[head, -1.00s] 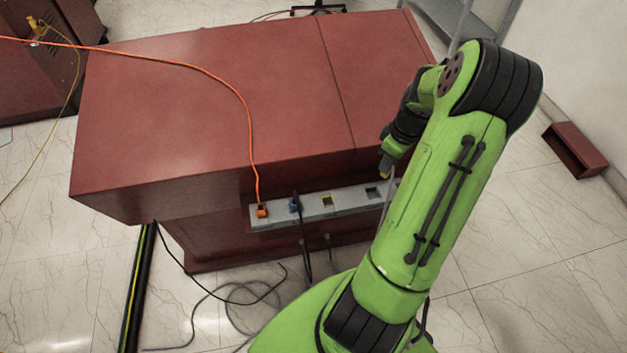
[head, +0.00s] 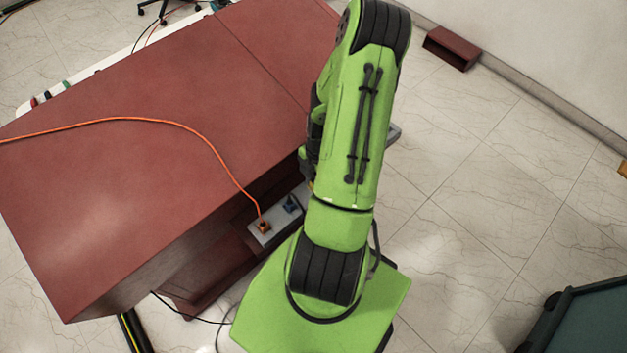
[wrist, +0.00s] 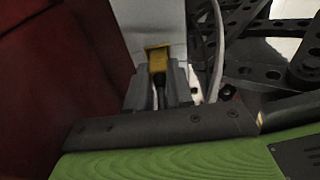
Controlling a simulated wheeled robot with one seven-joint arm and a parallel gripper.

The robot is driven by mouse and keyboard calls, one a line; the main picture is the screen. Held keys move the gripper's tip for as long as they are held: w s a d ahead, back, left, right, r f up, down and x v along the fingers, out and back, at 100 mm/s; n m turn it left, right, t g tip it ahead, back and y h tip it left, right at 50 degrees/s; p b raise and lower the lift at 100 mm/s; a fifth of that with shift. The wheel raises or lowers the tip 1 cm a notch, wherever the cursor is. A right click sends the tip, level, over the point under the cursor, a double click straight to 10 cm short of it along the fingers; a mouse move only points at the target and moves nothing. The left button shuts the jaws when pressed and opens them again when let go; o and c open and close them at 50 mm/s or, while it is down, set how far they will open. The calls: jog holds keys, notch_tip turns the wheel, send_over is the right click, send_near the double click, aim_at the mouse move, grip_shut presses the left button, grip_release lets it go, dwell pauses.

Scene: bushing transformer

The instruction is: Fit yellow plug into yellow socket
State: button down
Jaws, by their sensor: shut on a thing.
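In the wrist view, the yellow plug (wrist: 157,58) sits between the grey fingers of my gripper (wrist: 160,84), which is shut on it. A pale grey surface, likely the socket strip (wrist: 150,18), lies just beyond the plug; I cannot tell whether they touch. In the head view, the left end of the socket strip (head: 283,222) shows on the red cabinet's lower ledge. My green arm covers the rest, so the yellow socket is hidden there. I cannot make it out in the wrist view either. My gripper is mostly hidden behind the arm in the head view.
An orange plug (head: 263,227) with its cable and a blue plug (head: 291,205) sit in the strip's left part. The red cabinet (head: 150,170) rises beside my arm. A grey cable (wrist: 217,50) runs close right of the gripper.

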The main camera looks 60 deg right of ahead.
jog(key=shift+d+f, duration=0.1)
jog(key=shift+f, duration=0.3)
jog(key=shift+f, duration=0.1)
jog(key=shift+f, duration=0.15)
jog(key=c, duration=1)
grip_release()
